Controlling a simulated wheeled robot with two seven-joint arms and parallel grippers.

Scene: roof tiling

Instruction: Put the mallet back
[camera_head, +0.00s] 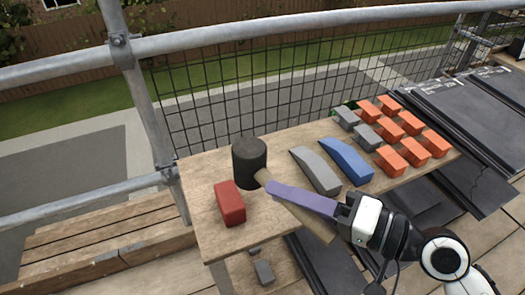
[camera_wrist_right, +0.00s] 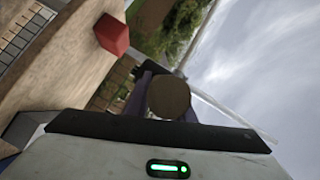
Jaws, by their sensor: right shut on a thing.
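The mallet has a black cylindrical head (camera_head: 249,155) and a pale wooden handle (camera_head: 322,232). In the head view it shows over the left part of the wooden bench, its handle slanting down to the right. My right gripper (camera_head: 272,188) has lavender fingers shut on the handle, just behind the head. In the right wrist view the round handle end (camera_wrist_right: 168,98) faces the camera, with part of the dark head (camera_wrist_right: 150,70) beyond. Whether the head touches the bench cannot be told. My left gripper is not in view.
A red block (camera_head: 230,203) lies on the bench (camera_head: 205,175) left of the handle. A grey curved piece (camera_head: 316,170) and a blue one (camera_head: 346,161) lie to the right. Several orange and grey blocks (camera_head: 411,124) fill the right end. A mesh railing (camera_head: 270,100) stands behind.

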